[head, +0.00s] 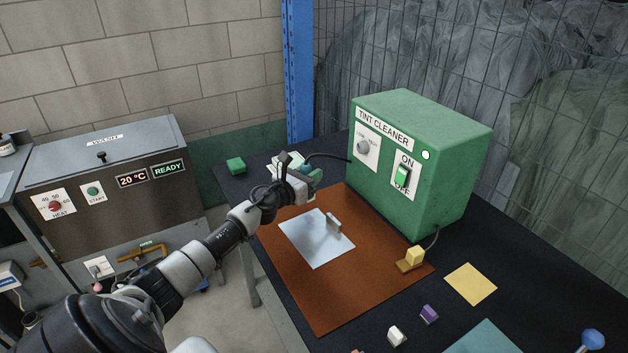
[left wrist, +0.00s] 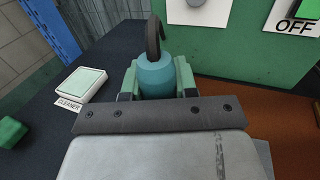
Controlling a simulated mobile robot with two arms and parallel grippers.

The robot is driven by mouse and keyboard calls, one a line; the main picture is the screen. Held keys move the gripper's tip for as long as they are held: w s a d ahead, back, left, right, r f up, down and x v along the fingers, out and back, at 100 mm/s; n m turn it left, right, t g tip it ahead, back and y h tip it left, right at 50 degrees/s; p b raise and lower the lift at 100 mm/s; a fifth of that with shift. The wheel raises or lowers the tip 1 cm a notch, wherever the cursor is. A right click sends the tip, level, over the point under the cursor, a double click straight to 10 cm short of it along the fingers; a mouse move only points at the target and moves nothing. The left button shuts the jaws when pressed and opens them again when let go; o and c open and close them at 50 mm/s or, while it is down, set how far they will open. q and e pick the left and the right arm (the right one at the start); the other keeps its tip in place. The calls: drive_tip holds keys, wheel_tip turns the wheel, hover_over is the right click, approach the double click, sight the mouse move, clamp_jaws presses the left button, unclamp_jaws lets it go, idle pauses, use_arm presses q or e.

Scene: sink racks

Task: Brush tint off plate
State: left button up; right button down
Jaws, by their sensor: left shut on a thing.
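A flat silver plate (head: 305,244) with a small upright tab lies on a brown mat (head: 322,301). The green tint cleaner box (head: 450,165) stands behind it, with a green switch (head: 402,177) between ON and OFF labels and a pale round lamp. My left gripper (head: 306,174) is above the far left part of the mat, beyond the plate. It is shut on a teal handle, which shows between the fingers in the left wrist view (left wrist: 156,76). A dark cable runs from the handle towards the box. The handle's working end is hidden. My right gripper is not in view.
A pale pad labelled CLEANER (left wrist: 82,84) and a green block (head: 236,165) lie at the far left of the black table. A yellow block (head: 414,254), a yellow sheet (head: 470,284) and a purple block (head: 429,314) lie at right. The mat's front is clear.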

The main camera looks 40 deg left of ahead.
use_arm(q)
wheel_tip(320, 180, up, 2)
drive_tip(key=shift+r+p, duration=0.1)
drive_tip(key=shift+p, duration=0.25)
idle(0.6)
